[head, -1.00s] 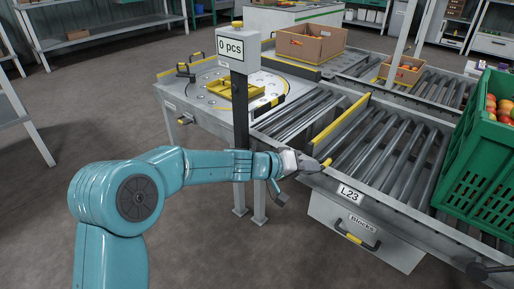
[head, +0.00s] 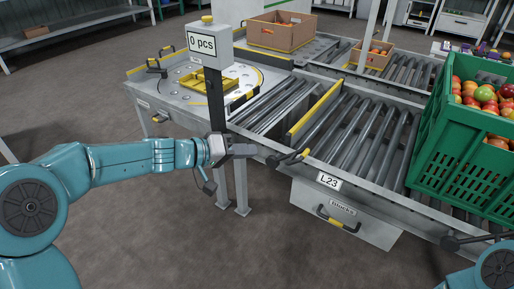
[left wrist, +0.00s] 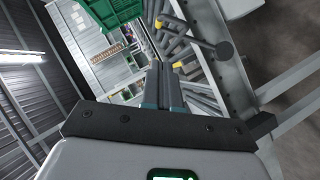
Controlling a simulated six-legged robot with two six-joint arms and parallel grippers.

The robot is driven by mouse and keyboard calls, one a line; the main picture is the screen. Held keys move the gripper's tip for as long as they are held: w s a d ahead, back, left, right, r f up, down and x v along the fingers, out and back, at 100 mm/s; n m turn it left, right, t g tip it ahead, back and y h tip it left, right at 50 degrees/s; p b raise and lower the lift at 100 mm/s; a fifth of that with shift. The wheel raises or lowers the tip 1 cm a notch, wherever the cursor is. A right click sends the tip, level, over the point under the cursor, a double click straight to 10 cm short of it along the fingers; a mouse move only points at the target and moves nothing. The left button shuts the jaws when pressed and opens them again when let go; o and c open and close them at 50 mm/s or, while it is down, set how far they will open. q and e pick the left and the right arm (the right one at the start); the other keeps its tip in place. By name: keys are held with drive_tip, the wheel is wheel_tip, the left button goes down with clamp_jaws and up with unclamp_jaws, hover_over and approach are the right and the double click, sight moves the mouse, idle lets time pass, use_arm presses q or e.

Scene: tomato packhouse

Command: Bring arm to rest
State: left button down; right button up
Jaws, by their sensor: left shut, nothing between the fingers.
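My left gripper (head: 254,150) is at the end of the turquoise left arm, which reaches in from the left in the head view. It is in front of the near edge of the roller conveyor (head: 318,178), to the right of the scale post. In the left wrist view its two fingers (left wrist: 163,80) lie together with nothing between them. Whether the gripper touches the conveyor edge cannot be told. Part of my right arm shows in the bottom right corner of the head view; its gripper is out of view.
A display reading "0 pcs" (head: 207,44) tops a dark post close to my left wrist. A dark lever (head: 285,158) sits at the conveyor edge. A green crate (head: 455,160) of tomatoes stands at right. A drawer labelled "Blocks" (head: 345,222) is below. The floor in front is open.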

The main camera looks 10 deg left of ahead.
use_arm(q)
drive_tip(key=shift+s+a, duration=0.1)
idle(0.4)
drive_tip(key=s+d+f+g, duration=0.2)
drive_tip(key=s+f, duration=0.1)
drive_tip(key=f, duration=0.4)
drive_tip(key=s+d+f+g+y, duration=0.1)
drive_tip(key=s+d+f+g, duration=0.1)
drive_tip(key=s+f, duration=0.35)
drive_tip(key=s+d+f+g, duration=0.1)
drive_tip(key=s+f+g, duration=0.1)
drive_tip(key=f, duration=0.7)
drive_tip(key=s+a+f+m+g+y, duration=0.1)
drive_tip(key=s+f+g+y, duration=0.15)
drive_tip(key=s+f, duration=0.65)
drive_tip(key=s+f+g+y, duration=0.25)
drive_tip(key=s+f, duration=0.45)
drive_tip(key=s, duration=0.4)
wheel_tip(320, 180, up, 33)
drive_tip(key=w+n+t+p, duration=0.1)
drive_tip(key=t+p, duration=0.1)
drive_tip(key=p, duration=3.1)
drive_tip(key=shift+d+y, duration=0.4)
drive_tip(key=shift+d, duration=0.05)
use_arm(e)
wheel_tip(320, 180, up, 33)
drive_tip(key=s+a, duration=0.1)
drive_tip(key=shift+s+f+n+g, duration=0.15)
drive_tip(key=shift+n+g, duration=0.15)
